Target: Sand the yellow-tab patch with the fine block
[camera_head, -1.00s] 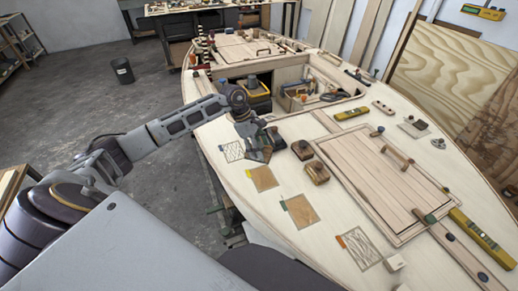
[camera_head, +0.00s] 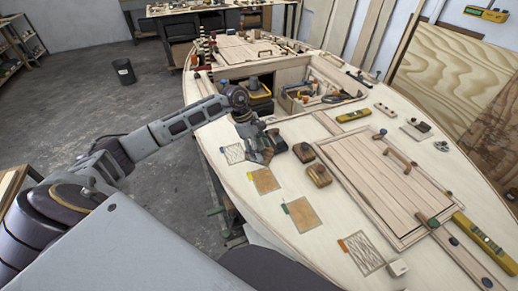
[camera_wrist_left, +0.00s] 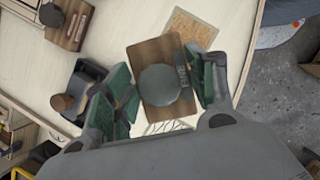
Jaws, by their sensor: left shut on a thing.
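My left gripper (camera_head: 262,152) is over the left side of the pale deck. A tan patch (camera_head: 264,181) with a small yellowish tab lies just in front of the gripper. A tan patch also shows beyond the block in the wrist view (camera_wrist_left: 192,26). A hatched patch (camera_head: 233,154) lies left of the gripper. Whether the block touches the deck I cannot tell. My right gripper is not in view.
A dark block (camera_head: 303,152) and a brown block (camera_head: 319,175) stand right of the gripper. Farther forward lie a tan patch (camera_head: 303,215) with a green tab and a hatched patch (camera_head: 363,254) with an orange tab. A raised hatch panel (camera_head: 385,190) fills the deck's middle.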

